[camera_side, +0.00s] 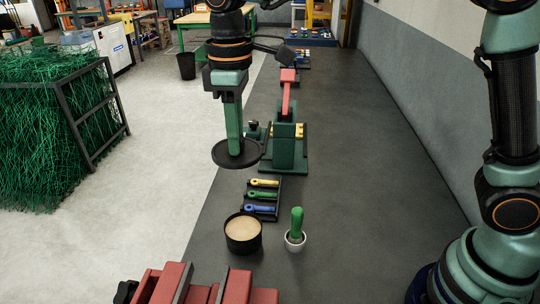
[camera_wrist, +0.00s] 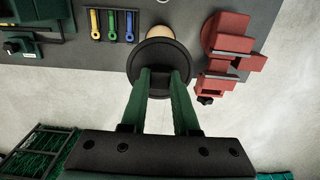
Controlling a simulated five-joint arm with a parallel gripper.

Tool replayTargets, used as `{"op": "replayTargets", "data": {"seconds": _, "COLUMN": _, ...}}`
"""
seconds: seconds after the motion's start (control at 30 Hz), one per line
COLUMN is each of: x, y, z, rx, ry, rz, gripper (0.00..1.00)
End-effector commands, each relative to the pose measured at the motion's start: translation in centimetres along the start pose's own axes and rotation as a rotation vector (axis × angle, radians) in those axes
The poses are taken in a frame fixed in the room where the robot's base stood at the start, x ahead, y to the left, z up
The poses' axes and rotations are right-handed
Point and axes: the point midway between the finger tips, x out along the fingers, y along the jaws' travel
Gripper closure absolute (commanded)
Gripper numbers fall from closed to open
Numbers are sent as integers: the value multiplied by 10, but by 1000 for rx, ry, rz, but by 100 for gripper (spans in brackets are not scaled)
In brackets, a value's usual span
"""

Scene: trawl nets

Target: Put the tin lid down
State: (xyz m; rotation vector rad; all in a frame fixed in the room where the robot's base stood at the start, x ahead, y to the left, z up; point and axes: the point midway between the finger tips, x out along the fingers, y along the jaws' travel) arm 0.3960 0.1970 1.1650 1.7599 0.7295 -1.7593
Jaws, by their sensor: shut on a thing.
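The tin lid (camera_side: 222,158) is a flat black disc. My gripper (camera_side: 235,150) is shut on it and holds it level in the air, near the left edge of the bench. In the wrist view the lid (camera_wrist: 142,60) hangs between the green fingertips (camera_wrist: 160,74) and overlaps the bench edge and the floor. The open tin (camera_side: 243,245), black with a beige filling, stands on the bench, nearer the side camera than the lid. In the wrist view the lid partly covers the tin (camera_wrist: 159,32).
A rack holds yellow, green and blue tools (camera_side: 262,195) behind the tin. A white pot with a green-handled tool (camera_side: 295,240) stands right of it. A red vise (camera_side: 235,287) is in front, a green press with a red lever (camera_side: 285,150) behind. The bench's right side (camera_side: 380,190) is clear.

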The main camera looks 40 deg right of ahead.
Motion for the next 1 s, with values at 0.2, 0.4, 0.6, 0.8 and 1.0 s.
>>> {"op": "replayTargets", "data": {"seconds": 0.2, "x": 4, "y": 43, "z": 32, "rx": 11, "ry": -2, "rz": -1, "gripper": 100}}
{"op": "replayTargets", "data": {"seconds": 0.4, "x": 22, "y": 100, "z": 90, "rx": 12, "ry": -1, "rz": -1, "gripper": 100}}
{"op": "replayTargets", "data": {"seconds": 0.6, "x": 36, "y": 131, "z": 139, "rx": 7, "ry": 0, "rz": 0, "gripper": 100}}
{"op": "replayTargets", "data": {"seconds": 0.8, "x": 50, "y": 138, "z": 155, "rx": 1, "ry": -3, "rz": -3, "gripper": 100}}
{"op": "replayTargets", "data": {"seconds": 1.0, "x": 95, "y": 137, "z": 156, "rx": 0, "ry": -6, "rz": -6, "gripper": 100}}
